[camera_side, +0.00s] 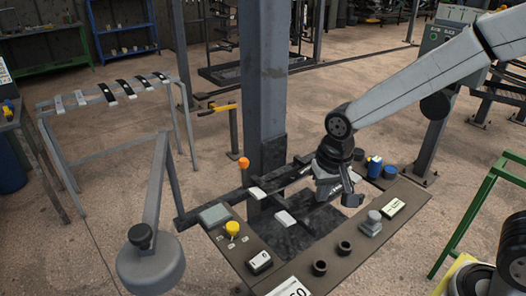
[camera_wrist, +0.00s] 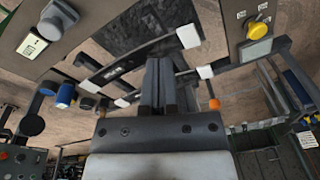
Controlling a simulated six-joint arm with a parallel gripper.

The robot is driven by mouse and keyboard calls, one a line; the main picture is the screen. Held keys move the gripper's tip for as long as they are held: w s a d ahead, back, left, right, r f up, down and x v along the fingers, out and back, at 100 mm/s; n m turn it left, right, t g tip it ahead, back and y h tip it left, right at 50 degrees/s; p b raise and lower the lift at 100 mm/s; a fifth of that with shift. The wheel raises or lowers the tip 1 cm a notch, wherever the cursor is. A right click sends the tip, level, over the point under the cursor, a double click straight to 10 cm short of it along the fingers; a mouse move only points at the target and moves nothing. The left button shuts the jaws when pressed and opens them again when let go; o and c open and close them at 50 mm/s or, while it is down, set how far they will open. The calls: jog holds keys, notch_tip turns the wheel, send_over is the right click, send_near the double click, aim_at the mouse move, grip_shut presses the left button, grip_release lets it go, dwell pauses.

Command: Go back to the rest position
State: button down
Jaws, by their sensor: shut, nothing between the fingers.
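My gripper (camera_side: 338,192) is above the right part of the work panel, pointing down, with nothing held. In the wrist view my gripper's fingers (camera_wrist: 159,70) are together in the middle. Two dark bars with pale end blocks lie below and beyond it; one pale block (camera_side: 285,218) shows near the panel's opening, and another pale block (camera_wrist: 189,36) shows in the wrist view. I cannot tell whether the gripper touches anything.
The panel (camera_side: 225,250) carries a yellow knob (camera_side: 232,228), a grey knob (camera_side: 374,216) and a blue cylinder (camera_side: 374,166). A grey column (camera_side: 264,70) stands behind. A rack with several striped bars (camera_side: 108,93) is at left; a green frame (camera_side: 478,205) is at right.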

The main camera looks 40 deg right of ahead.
jog(key=s+d+f+n+t, duration=0.1)
jog(key=s+d+f+n, duration=0.2)
jog(key=s+d, duration=0.3)
jog(key=shift+f+n, duration=0.3)
jog(key=shift+n, duration=0.5)
dwell(0.8)
